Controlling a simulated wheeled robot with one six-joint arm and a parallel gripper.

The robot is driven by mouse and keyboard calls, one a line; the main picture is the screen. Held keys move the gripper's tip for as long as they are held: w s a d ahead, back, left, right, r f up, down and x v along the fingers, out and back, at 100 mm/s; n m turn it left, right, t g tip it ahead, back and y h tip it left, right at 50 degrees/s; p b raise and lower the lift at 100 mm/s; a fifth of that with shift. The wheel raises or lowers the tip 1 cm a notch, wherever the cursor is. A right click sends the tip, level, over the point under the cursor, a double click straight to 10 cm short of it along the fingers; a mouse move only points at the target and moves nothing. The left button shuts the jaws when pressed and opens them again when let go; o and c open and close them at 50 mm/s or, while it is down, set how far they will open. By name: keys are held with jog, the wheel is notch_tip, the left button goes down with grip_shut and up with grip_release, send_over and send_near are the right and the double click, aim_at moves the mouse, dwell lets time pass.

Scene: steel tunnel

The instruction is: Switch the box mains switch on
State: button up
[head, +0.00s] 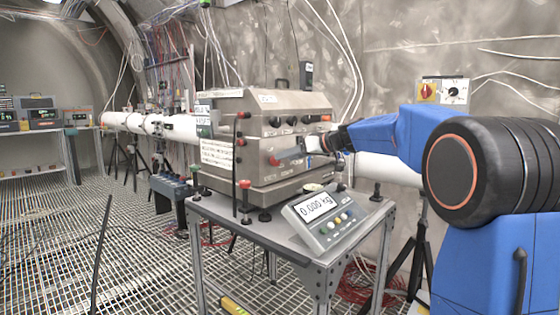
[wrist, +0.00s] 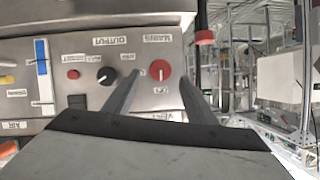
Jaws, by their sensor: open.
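The steel box (head: 225,105) stands on a metal table. Its mains switch is a red round knob (head: 274,160) low on the front, left of my gripper (head: 300,148). In the wrist view the panel is upside down. The red mains knob (wrist: 161,65) sits under an inverted MAINS label, with a pale pointer mark lying vertical in the picture. A small label beside it is too small to read surely. My gripper (wrist: 160,78) is open, its two fingers on either side of the knob in the picture. Whether they touch it, I cannot tell.
A black output knob (wrist: 106,76) and small red button (wrist: 73,74) are beside the mains knob. A red-topped post (head: 244,184) stands in front of the box.

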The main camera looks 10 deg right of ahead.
jog(key=shift+x, duration=2.3)
jog(key=c, duration=1)
